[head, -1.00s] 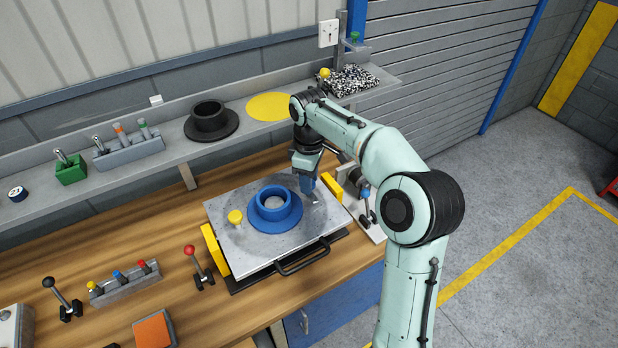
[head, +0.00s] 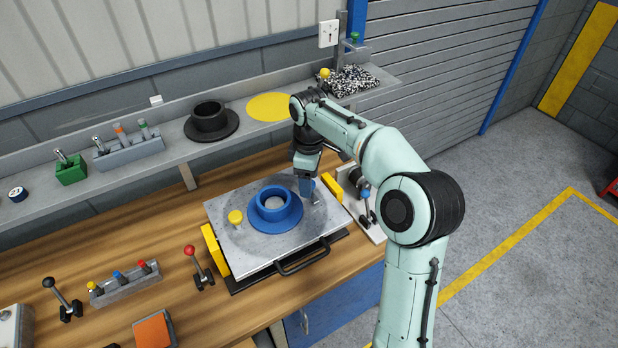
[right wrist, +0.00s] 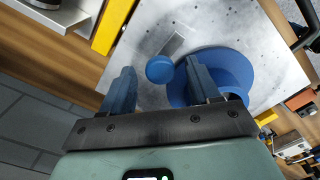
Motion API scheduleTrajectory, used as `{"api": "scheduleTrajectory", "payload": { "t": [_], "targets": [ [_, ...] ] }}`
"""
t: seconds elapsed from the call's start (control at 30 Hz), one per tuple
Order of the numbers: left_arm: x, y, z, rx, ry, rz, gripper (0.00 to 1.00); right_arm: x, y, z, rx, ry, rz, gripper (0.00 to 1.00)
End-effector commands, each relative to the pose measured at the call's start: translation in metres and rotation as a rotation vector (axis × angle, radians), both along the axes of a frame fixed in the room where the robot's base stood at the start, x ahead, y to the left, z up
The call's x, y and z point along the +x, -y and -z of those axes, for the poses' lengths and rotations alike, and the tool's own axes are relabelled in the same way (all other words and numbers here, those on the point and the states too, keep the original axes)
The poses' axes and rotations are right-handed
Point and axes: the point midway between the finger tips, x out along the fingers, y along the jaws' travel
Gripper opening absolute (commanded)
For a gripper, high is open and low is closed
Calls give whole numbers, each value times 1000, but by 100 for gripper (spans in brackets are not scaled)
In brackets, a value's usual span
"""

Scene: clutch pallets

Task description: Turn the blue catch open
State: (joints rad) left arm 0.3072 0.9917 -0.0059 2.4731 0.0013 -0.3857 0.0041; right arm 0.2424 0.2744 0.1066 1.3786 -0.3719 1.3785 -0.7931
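The blue catch (right wrist: 160,69) shows in the right wrist view as a round blue knob with a grey metal tab (right wrist: 176,43) beside it on the grey plate (right wrist: 215,25). My right gripper (right wrist: 161,88) is open, with one blue finger on each side of the knob and visible gaps to both. In the head view my right gripper (head: 307,192) points down over the right part of the plate and mostly hides the knob. The blue flanged ring (head: 274,221) sits on the plate just left of the gripper. My left gripper is not in view.
A yellow-knobbed catch (head: 235,217) stands at the plate's left. Yellow blocks flank the plate, with a black handle (head: 302,258) at its front. A red-knobbed lever (head: 190,251) is left, a blue-knobbed lever (head: 365,194) right. A shelf (head: 180,154) runs behind.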

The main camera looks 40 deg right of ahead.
Motion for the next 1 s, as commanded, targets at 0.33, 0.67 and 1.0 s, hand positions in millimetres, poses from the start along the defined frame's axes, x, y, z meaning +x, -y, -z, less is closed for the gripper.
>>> {"api": "scheduleTrajectory", "payload": {
  "t": [0.33, 0.67, 1.0],
  "targets": [
    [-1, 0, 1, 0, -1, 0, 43, 1, 0, -21, 0, 3, 1, 61],
    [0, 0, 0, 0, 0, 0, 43, 1, 0, -94, 0, 3, 0, 61],
    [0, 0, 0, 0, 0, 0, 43, 0, 0, -130, 0, 0, -1, 61]
  ]
}}
